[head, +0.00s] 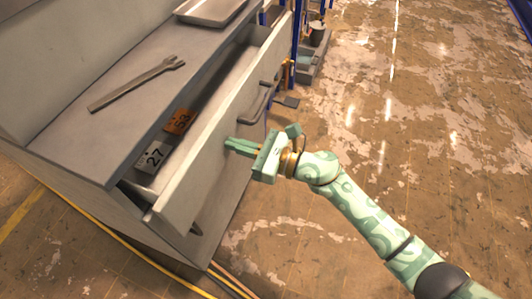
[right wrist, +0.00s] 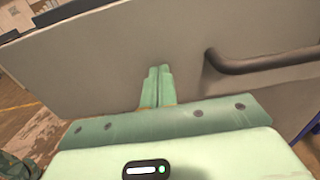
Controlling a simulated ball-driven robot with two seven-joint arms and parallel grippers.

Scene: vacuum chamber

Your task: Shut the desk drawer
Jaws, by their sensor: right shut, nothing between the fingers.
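The desk drawer (head: 222,122) is pulled out from under the grey desk top (head: 75,147). Its light front panel faces right and carries a dark bar handle (head: 258,103). The handle also shows in the right wrist view (right wrist: 260,64). My right gripper (head: 230,146) is shut and empty, its fingertips at the front panel beside the handle. In the right wrist view the closed fingers (right wrist: 157,80) point at the panel; whether they touch it I cannot tell. My left gripper is not in view.
Inside the drawer lie an orange tag (head: 179,121) marked 53 and a pale tag (head: 152,157) marked 27. A wrench (head: 138,84) and a metal tray (head: 210,11) lie on the desk top. Yellow cables run along the floor by the desk. The floor to the right is mostly open.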

